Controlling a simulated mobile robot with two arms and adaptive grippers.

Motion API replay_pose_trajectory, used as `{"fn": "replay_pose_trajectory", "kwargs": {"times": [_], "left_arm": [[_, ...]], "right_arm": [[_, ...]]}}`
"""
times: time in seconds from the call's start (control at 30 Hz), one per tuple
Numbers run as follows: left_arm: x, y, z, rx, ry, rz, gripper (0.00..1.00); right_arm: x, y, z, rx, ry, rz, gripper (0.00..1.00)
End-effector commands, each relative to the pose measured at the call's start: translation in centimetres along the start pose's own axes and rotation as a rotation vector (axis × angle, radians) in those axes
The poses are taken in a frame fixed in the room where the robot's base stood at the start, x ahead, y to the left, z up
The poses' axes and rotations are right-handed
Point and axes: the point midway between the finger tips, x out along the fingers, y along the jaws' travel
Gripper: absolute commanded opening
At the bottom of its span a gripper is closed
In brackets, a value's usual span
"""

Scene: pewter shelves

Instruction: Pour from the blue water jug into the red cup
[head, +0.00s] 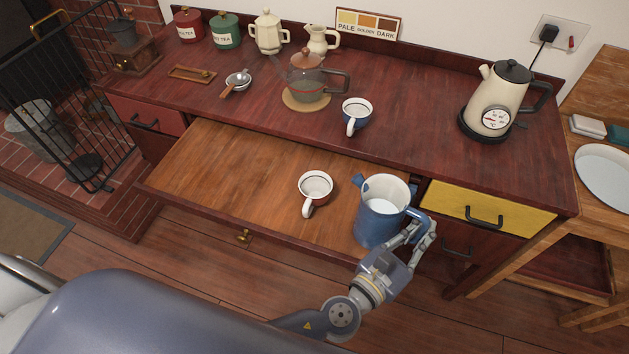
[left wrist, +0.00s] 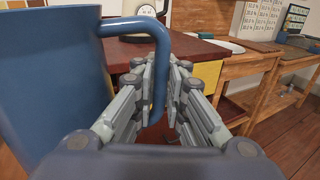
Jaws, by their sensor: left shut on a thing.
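The blue water jug (head: 379,221) stands upright, or nearly so, at the right end of the pulled-out wooden board. I cannot tell if its base touches the board. Its spout points left towards the red cup. My left gripper (head: 421,232) is shut on the jug's handle, on its right side. In the left wrist view the fingers (left wrist: 163,95) close around the blue handle (left wrist: 150,28), with the jug body (left wrist: 50,85) at left. The red cup (head: 316,187) stands upright on the board, left of the jug and apart from it. My right gripper is not in view.
The pulled-out board (head: 230,175) is clear at its left. On the counter behind are a blue cup (head: 356,113), a glass teapot (head: 306,80) on a round mat, a strainer (head: 238,80) and a cream kettle (head: 500,95). A yellow drawer (head: 480,208) is right of the jug.

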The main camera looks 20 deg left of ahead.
Motion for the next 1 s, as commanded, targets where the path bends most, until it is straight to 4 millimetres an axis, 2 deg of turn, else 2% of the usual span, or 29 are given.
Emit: {"fn": "replay_pose_trajectory", "kwargs": {"times": [0.37,1.0], "left_arm": [[-0.1,0.9,2.6,-0.161,-0.039,-0.003,0.0],[-0.7,3.9,5.8,-0.475,-0.098,-0.003,0.0]], "right_arm": [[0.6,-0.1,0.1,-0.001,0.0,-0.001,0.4],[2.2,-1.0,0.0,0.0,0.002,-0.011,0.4]]}}
